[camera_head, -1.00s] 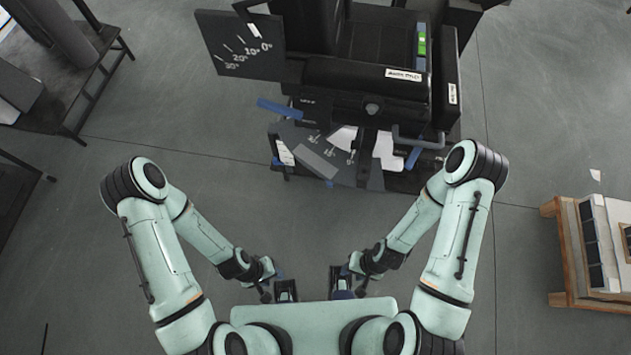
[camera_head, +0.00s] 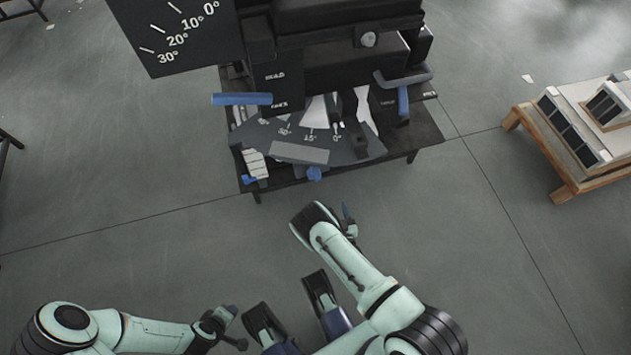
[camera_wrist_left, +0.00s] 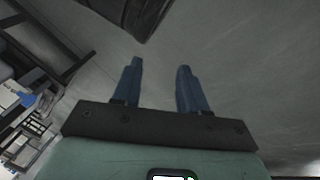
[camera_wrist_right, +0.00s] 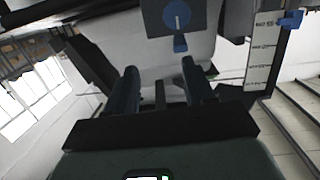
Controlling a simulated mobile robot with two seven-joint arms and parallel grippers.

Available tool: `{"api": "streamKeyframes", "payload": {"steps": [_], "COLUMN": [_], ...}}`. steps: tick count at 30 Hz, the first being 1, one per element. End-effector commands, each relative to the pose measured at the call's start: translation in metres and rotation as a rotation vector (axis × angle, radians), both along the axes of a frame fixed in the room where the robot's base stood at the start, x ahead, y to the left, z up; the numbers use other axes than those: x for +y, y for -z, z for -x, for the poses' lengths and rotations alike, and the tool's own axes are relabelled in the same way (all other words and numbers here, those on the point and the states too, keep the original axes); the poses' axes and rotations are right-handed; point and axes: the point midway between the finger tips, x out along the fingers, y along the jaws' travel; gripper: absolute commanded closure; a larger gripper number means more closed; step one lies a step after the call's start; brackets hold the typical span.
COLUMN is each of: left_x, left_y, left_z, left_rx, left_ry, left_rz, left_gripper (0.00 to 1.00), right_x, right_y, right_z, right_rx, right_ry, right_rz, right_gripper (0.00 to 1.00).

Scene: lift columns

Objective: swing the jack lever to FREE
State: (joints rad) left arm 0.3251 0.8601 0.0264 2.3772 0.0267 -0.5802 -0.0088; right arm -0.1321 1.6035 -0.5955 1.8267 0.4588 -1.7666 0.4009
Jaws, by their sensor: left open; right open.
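The dark machine on a low black stand fills the top middle of the head view. A blue-gripped lever (camera_head: 242,99) sticks out to its left, beside small white lettering. I cannot tell which is the jack lever, and no FREE mark is readable. My right gripper (camera_head: 348,218) is open and empty, in front of the stand and apart from it. The right wrist view shows a blue round knob (camera_wrist_right: 177,16) beyond its fingers. My left gripper (camera_head: 230,316) is open and empty, low in the head view.
An angle board (camera_head: 175,35) stands at the upper left of the machine. A fan-shaped angle scale (camera_head: 310,137) lies at its front. A wooden pallet (camera_head: 560,180) with pale boxes stands at the right. Grey floor is clear between.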

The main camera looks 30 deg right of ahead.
Motion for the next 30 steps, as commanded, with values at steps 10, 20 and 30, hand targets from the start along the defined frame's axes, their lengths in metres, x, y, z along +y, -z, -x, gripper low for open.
{"api": "streamKeyframes", "payload": {"steps": [10, 20, 30], "left_x": [0.006, 0.012, 0.015], "left_y": [0.025, 0.062, 0.078], "left_z": [0.002, 0.043, 0.071], "left_rx": [0.018, 0.158, 0.249], "left_ry": [-0.011, -0.018, -0.026], "left_rz": [-0.010, -0.003, 0.003], "left_gripper": [0.57, 0.57, 0.57], "right_x": [0.009, -0.007, -0.017], "right_y": [-0.005, -0.004, -0.005], "right_z": [-0.036, -0.103, -0.141], "right_rx": [-0.138, -0.134, -0.130], "right_ry": [-0.079, -0.078, -0.077], "right_rz": [0.038, 0.037, 0.036], "right_gripper": [0.47, 0.47, 0.47]}}
